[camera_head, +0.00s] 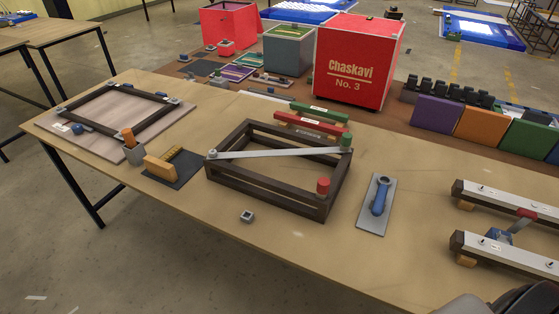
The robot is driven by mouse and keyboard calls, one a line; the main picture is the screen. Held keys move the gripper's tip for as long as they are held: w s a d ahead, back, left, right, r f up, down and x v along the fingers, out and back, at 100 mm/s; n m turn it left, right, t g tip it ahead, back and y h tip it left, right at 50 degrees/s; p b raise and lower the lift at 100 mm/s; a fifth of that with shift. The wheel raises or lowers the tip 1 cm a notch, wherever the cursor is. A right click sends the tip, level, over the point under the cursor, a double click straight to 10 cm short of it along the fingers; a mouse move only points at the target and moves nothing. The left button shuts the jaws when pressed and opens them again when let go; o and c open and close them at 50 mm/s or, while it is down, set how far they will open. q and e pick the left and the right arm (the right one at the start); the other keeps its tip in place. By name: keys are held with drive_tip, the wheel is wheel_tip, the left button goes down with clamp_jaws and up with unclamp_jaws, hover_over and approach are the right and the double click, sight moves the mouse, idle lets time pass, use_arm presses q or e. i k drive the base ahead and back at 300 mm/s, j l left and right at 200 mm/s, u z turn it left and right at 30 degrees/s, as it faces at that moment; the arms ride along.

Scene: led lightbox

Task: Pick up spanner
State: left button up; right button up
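A blue elongated tool (380,195) lies on a grey rectangular plate (370,222) right of the middle of the table. It is the thing most like a spanner here, but it is too small to be sure. Its long side points away from me. Neither gripper shows in the head view. A dark rounded shape at the bottom right corner may be part of my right arm; no fingertips show there.
A dark open frame (262,187) with a grey bar (275,153) across it stands left of the plate. Two rails (500,247) on wooden blocks lie to the right. A small grey square piece (246,216) sits near the front edge. The table front is mostly clear.

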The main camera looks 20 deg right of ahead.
sight(379, 201)
drive_tip(key=z, duration=1.45)
